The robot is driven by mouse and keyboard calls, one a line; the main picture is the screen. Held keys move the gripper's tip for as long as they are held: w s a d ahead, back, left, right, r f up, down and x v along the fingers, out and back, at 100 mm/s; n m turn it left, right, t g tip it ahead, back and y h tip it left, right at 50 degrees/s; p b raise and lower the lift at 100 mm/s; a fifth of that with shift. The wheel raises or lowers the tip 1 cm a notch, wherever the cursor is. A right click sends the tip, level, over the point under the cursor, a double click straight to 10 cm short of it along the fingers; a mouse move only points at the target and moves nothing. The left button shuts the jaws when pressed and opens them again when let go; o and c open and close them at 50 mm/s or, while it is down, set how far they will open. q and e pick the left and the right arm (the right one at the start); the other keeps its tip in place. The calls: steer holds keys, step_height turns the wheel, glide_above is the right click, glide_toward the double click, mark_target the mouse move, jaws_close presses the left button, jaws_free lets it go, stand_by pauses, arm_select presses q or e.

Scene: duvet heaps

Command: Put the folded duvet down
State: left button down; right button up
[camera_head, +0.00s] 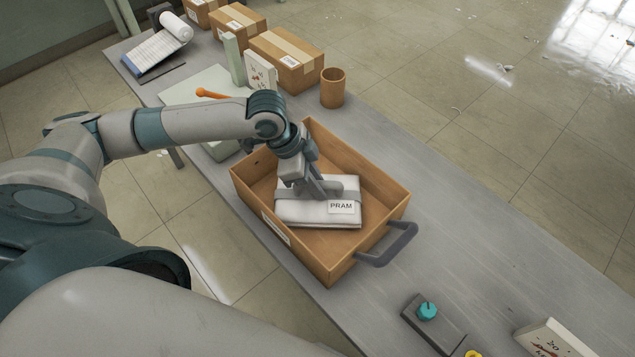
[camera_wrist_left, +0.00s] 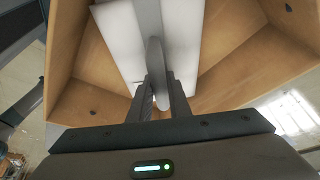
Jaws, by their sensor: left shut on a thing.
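The folded duvet (camera_head: 345,212) is a flat white bundle with a grey strap and a label reading PRAM. It is inside the open wooden box (camera_head: 391,213), towards the middle; I cannot tell whether it touches the box floor. My left gripper (camera_head: 322,190) is over the duvet inside the box, fingers pointing down, shut on its grey strap. In the left wrist view the gripper (camera_wrist_left: 158,98) closes around the strap, with the white duvet (camera_wrist_left: 115,35) behind it and the box walls around. My right gripper is out of view.
The box has a grey handle (camera_head: 390,247) at its near right. Cardboard boxes (camera_head: 287,62), a round wooden cup (camera_head: 333,88) and an orange-handled thing (camera_head: 213,94) stand beyond it. A dark control box with a teal knob (camera_head: 428,311) is near right.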

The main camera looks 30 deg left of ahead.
arm_select(q)
steer(key=shift+f, duration=0.2)
steer(key=c, duration=1.7)
jaws_free()
steer(key=shift+o, duration=0.2)
steer(key=shift+r, duration=0.1)
steer(key=shift+a+r, duration=0.25)
steer(key=shift+r, duration=0.3)
steer(key=b+v, duration=0.2)
steer(key=v, duration=0.8)
steer(key=shift+b, duration=0.3)
steer(key=shift+s+a+r, duration=0.1)
steer(key=shift+s+r, duration=0.05)
steer(key=shift+r, duration=0.25)
